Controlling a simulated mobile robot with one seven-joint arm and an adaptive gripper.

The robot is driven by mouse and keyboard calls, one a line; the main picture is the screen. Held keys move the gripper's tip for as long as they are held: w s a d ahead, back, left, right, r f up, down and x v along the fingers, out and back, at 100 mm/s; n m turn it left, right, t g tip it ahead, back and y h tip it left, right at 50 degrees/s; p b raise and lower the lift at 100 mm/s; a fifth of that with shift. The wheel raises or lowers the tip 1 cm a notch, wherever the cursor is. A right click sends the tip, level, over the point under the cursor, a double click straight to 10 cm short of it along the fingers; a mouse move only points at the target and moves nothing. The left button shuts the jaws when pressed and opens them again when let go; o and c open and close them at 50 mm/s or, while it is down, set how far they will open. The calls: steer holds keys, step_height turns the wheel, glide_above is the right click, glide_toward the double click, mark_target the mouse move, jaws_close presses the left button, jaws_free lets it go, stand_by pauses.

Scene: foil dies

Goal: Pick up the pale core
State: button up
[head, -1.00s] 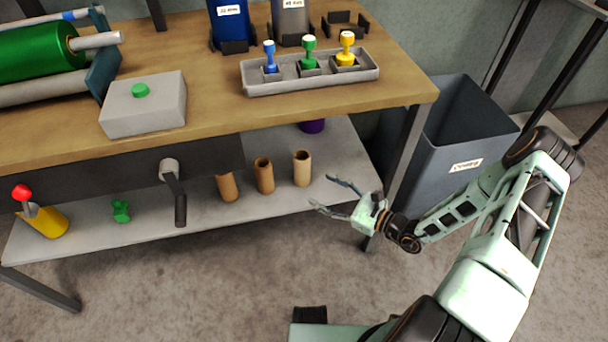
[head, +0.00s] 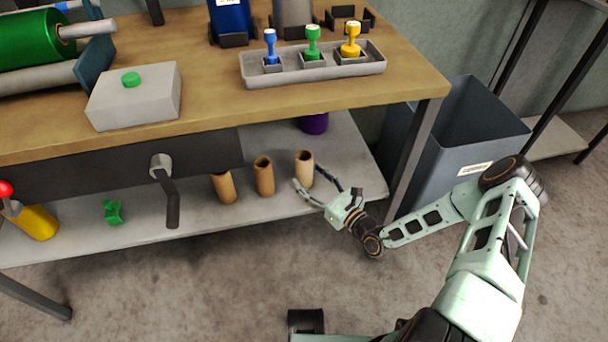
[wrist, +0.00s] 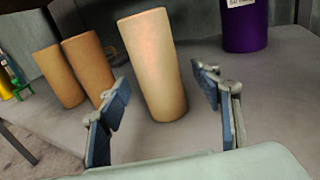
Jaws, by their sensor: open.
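The pale core (head: 304,168) is a light tan tube standing upright on the lower shelf, the rightmost of three cores. In the wrist view the pale core (wrist: 154,66) stands just ahead, between the lines of the two fingers. My gripper (head: 318,186) is open and empty at the front of the shelf. In the wrist view its blue-padded fingertips (wrist: 163,96) are spread to either side of the core's lower part, with gaps visible on both sides. I cannot tell how far the tips reach past it.
Two browner cores (head: 264,176) (head: 223,187) stand close to the left. A purple canister (head: 314,124) is behind on the shelf (head: 250,208). The tabletop (head: 215,110) overhangs above. A table leg and grey bin (head: 440,165) are at right.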

steer(key=shift+x, duration=1.45)
steer(key=shift+s, duration=0.1)
steer(key=shift+c, duration=0.6)
steer(key=c, duration=1.2)
steer(key=shift+o, duration=0.2)
